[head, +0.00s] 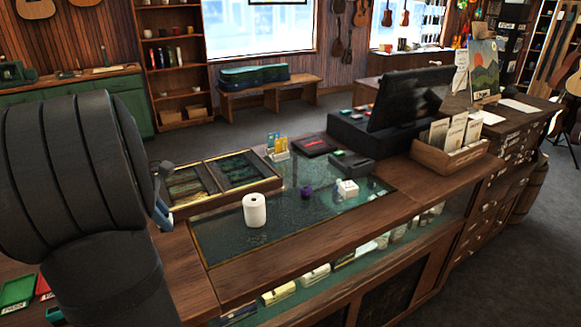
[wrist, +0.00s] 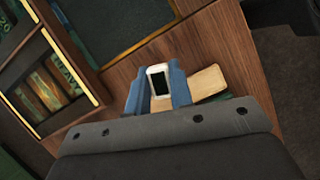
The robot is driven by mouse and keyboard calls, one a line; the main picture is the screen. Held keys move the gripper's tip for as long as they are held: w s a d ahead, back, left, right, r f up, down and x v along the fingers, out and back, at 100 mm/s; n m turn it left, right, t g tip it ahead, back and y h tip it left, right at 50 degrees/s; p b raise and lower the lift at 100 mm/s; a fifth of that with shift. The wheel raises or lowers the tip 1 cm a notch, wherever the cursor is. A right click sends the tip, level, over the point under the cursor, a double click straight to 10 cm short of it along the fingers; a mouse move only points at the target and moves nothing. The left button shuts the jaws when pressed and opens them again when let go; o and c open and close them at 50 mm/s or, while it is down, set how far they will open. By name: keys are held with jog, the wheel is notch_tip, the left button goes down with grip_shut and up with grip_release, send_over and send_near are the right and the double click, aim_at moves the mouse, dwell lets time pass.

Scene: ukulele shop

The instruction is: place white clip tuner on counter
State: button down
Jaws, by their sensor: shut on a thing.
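The white clip tuner (wrist: 158,80), with a dark screen, sits between the two blue fingers of my gripper (wrist: 159,88) in the wrist view. My gripper is shut on it, over the wooden counter (wrist: 218,45). I cannot tell its height above the wood. In the head view, my dark arm covers most of the left side. Only a bit of blue finger shows at my gripper (head: 162,213), by the left end of the counter (head: 300,262), and the tuner is hidden there.
A tan flat piece (wrist: 205,82) lies beside the right finger. A compartmented wooden tray (head: 270,184), white roll (head: 254,211), purple item (head: 306,191) and small white box (head: 347,189) stand on the counter. A dark monitor (head: 408,97) and card box (head: 450,160) are farther right.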

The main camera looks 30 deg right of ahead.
jog(key=s+d+m+g, duration=0.1)
jog(key=s+d+m, duration=0.3)
jog(key=d, duration=1.5)
jog(key=s+d+m+g+y, duration=0.1)
jog(key=s+d+m, duration=0.1)
jog(key=s+d, duration=1.4)
send_over(306, 236)
jog(key=a, duration=0.1)
jog(key=f, duration=0.6)
jog(key=shift+w+a+f, duration=0.15)
jog(key=shift+w+f, duration=0.15)
jog(key=shift+w, duration=0.1)
jog(key=shift+w+f, duration=0.1)
jog(key=shift+f, duration=1.95)
jog(key=shift+f, duration=0.15)
jog(key=c, duration=1.3)
grip_release()
